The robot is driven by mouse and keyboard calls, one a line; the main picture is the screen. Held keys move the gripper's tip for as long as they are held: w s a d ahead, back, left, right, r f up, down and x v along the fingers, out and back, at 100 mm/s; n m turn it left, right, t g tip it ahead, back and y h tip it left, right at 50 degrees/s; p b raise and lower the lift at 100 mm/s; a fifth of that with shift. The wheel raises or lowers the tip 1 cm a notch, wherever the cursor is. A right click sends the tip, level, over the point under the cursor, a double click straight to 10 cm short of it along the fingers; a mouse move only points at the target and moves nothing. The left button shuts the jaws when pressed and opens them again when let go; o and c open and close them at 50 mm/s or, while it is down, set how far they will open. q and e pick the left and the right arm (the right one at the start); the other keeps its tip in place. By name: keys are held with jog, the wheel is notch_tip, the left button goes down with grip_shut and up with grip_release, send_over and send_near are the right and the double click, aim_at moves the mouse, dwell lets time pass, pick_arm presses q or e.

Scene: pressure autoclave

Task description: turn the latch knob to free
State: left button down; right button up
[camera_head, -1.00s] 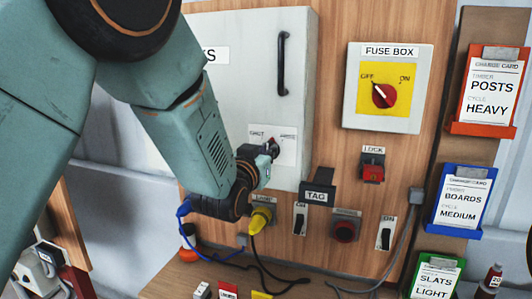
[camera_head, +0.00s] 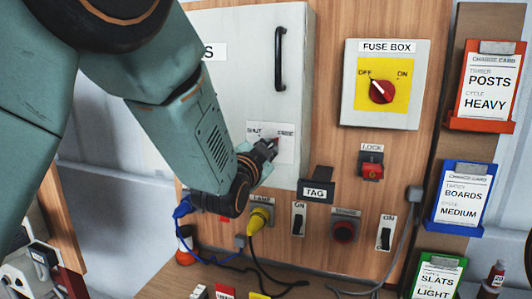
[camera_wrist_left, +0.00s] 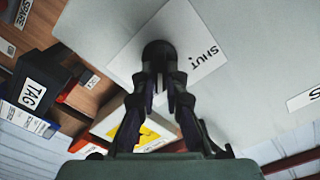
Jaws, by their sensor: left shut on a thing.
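The latch knob (camera_wrist_left: 157,52) is a dark round knob on a white label plate on the grey cabinet door (camera_head: 247,75). The plate (camera_head: 288,155) reads SHUT at its left; its right-hand word is partly covered in the head view. My left gripper (camera_head: 270,147) is at the knob, and in the left wrist view its fingers (camera_wrist_left: 160,82) are closed around the knob. The fingers hide part of the knob, so I cannot tell which way it points. My right gripper is in neither view.
The cabinet's black handle (camera_head: 281,58) stands above the plate. A TAG holder (camera_head: 317,190), a yellow plug (camera_head: 258,219) and switches sit below. The fuse box (camera_head: 382,84) and red lock (camera_head: 371,166) are to the right.

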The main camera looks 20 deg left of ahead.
pick_arm(q)
jog(key=shift+m, duration=0.4)
jog(key=c, duration=1.4)
grip_release()
jog(key=shift+d, duration=0.1)
jog(key=shift+s, duration=0.15)
jog(key=s, duration=1.1)
jog(key=shift+s+a, duration=0.25)
jog(key=shift+s, duration=0.15)
